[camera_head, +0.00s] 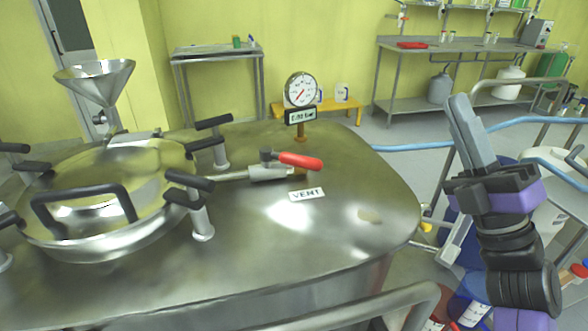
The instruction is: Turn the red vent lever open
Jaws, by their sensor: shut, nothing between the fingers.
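The red vent lever (301,161) sits on a metal valve (268,171) on top of the steel reactor (345,226). The lever points right, roughly in line with the short pipe that runs left from the valve. A white label reading VENT (306,194) lies just in front of it. My gripper (462,101) is at the right, raised, with its fingers pointing up and together. It is empty and well apart from the lever, to its right.
A pressure gauge (301,89) with a small digital display stands behind the lever. A round hatch (110,187) with black clamp handles and a steel funnel (95,78) are at left. A metal rail (395,301) crosses the front. Blue hoses (413,147) run behind my arm.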

